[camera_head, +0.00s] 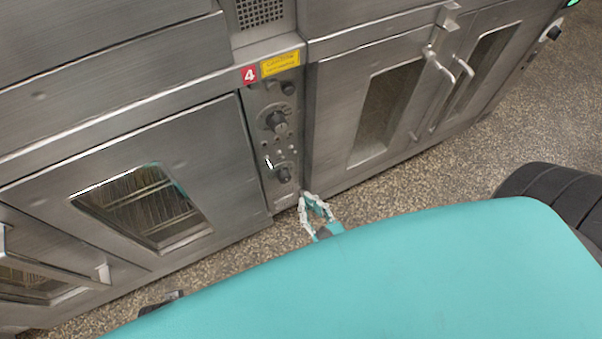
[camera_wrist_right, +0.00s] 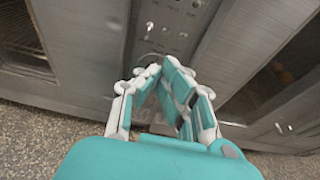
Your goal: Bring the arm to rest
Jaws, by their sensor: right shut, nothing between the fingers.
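My right gripper (camera_head: 315,205) shows in the head view just past the edge of my teal body, low in front of the oven's control panel. In the right wrist view the same gripper (camera_wrist_right: 158,72) has its teal and white fingers drawn together at the tips, with nothing between them. The control panel (camera_head: 272,130) with knobs and switches is beyond the fingertips; it also shows in the wrist view (camera_wrist_right: 172,30). I cannot tell whether the fingertips touch it. My left gripper is not clearly in view.
Steel ovens stand along the far side, with a windowed door (camera_head: 75,165) on the left and double doors (camera_head: 340,110) with handles on the right. A red number 4 label (camera_head: 249,75) sits above the panel. The speckled floor (camera_head: 440,170) is bare at right.

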